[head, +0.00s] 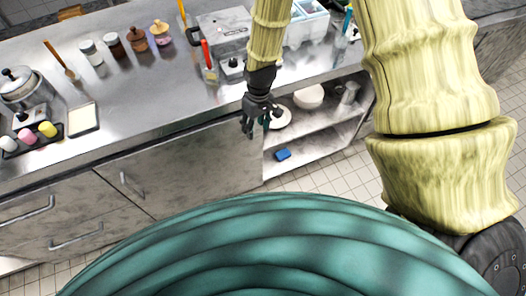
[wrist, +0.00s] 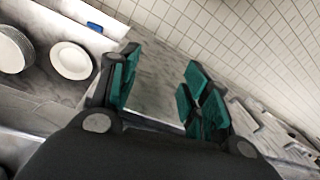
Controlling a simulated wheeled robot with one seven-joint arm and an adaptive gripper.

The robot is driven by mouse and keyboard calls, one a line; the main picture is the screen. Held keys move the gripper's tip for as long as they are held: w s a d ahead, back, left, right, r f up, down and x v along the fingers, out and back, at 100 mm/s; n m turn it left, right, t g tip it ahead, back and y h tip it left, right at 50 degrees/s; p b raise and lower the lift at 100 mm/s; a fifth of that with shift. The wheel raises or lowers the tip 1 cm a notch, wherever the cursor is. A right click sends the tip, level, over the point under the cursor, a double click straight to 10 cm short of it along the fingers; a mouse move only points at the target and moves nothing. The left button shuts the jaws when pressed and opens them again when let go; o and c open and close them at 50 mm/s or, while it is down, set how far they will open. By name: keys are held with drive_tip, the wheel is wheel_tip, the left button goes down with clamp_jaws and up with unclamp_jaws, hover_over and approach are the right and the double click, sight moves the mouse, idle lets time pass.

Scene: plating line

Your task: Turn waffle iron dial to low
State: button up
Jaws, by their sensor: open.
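A grey, box-shaped appliance (head: 224,30), which looks like the waffle iron, stands on the steel counter at the top middle of the head view. A small block with a dark knob (head: 232,67) sits at its front, close to my arm. I cannot read the dial's setting. My gripper (head: 248,130) hangs below and in front of the counter edge, pointing down, apart from the appliance. In the wrist view my gripper (wrist: 160,66) is open, its teal-padded fingers spread with nothing between them. The appliance does not show there.
The counter (head: 150,105) holds jars (head: 115,44), a utensil holder (head: 209,74), a pot (head: 18,84) and a white container (head: 306,25). An open shelf (head: 310,145) beneath holds plates (wrist: 72,60) and a blue sponge (head: 283,154). The counter's front middle is clear.

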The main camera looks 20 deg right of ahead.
drive_tip(key=s+f+b, duration=0.1)
drive_tip(key=s+f, duration=0.4)
drive_tip(key=f, duration=0.2)
drive_tip(key=shift+s+d+f+m, duration=0.15)
drive_tip(key=shift+s+m, duration=0.1)
drive_tip(key=shift+m, duration=0.15)
drive_tip(key=s+d+f+m, duration=0.1)
drive_tip(key=s+f, duration=0.3)
drive_tip(key=s, duration=0.3)
drive_tip(key=s+d+f+m+b, duration=0.1)
drive_tip(key=s+f, duration=0.2)
drive_tip(key=s, duration=0.4)
drive_tip(key=s+d+f+h+b, duration=0.1)
drive_tip(key=s+f, duration=0.3)
drive_tip(key=s, duration=0.4)
drive_tip(key=shift+d+f+m, duration=0.3)
drive_tip(key=shift+d+m, duration=0.1)
drive_tip(key=shift+d, duration=0.05)
drive_tip(key=shift+s, duration=0.1)
